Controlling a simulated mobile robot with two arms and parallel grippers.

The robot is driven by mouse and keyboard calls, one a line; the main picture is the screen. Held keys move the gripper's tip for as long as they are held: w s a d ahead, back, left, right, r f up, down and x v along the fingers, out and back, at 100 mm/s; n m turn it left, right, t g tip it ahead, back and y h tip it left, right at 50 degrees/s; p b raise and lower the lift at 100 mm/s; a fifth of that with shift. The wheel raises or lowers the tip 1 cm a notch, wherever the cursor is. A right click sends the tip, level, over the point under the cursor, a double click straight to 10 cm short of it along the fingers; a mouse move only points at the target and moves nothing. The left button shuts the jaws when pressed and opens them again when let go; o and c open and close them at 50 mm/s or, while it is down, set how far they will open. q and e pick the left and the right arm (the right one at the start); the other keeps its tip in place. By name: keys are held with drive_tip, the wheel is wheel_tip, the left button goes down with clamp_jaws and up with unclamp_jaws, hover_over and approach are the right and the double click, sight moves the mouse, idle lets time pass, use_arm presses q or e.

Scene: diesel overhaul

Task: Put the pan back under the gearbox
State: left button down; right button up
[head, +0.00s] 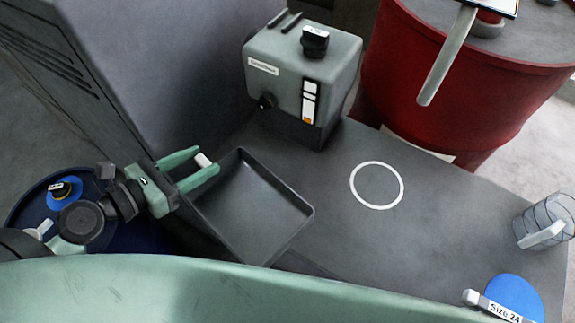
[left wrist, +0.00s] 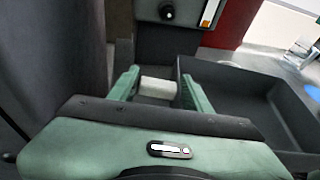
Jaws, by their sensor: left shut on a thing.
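The pan (head: 250,208) is a shallow dark grey tray. It lies in front of and left of the gearbox (head: 298,75), apart from it in the head view. The gearbox is a grey-green box with a black cap on top and a dark lower part. My left gripper (head: 209,164) is shut on the white grip at the pan's left side. The left wrist view shows this grip (left wrist: 158,88) between the fingers, with the pan (left wrist: 240,95) to the right. I cannot tell whether the pan touches the surface. My right gripper is not in view.
A white ring (head: 377,185) marks the clear grey bench top. A clear mug (head: 548,222) and a "Size 24" tool (head: 497,307) by a blue disc (head: 515,293) are at right. A red drum (head: 440,85) stands behind. A dark blue round tray (head: 30,200) is at left.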

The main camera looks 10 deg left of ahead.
use_arm(q)
drive_tip(key=s+a+f+n+t+y+b, duration=0.1)
drive_tip(key=s+a+f+n+y+b, duration=0.15)
drive_tip(key=a+f, duration=0.2)
drive_tip(key=shift+t, duration=0.3)
drive_tip(key=w+d+p, duration=0.1)
drive_tip(key=w+p, duration=0.1)
drive_tip(key=w, duration=0.3)
drive_tip(key=w+d+p, duration=0.2)
drive_tip(key=w+p, duration=0.1)
drive_tip(key=w, duration=0.2)
drive_tip(key=w+d+p, duration=0.2)
drive_tip(key=w+p, duration=0.1)
drive_tip(key=w, duration=0.3)
drive_tip(key=shift+r, duration=0.3)
drive_tip(key=f, duration=0.1)
drive_tip(key=f+b, duration=0.1)
drive_tip(key=f, duration=0.1)
drive_tip(key=shift+w+d, duration=0.15)
drive_tip(key=shift+w, duration=0.15)
drive_tip(key=shift+f, duration=0.35)
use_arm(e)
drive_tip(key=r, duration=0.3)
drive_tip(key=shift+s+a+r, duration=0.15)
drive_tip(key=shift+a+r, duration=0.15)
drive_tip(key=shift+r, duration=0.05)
use_arm(q)
drive_tip(key=shift+r, duration=0.1)
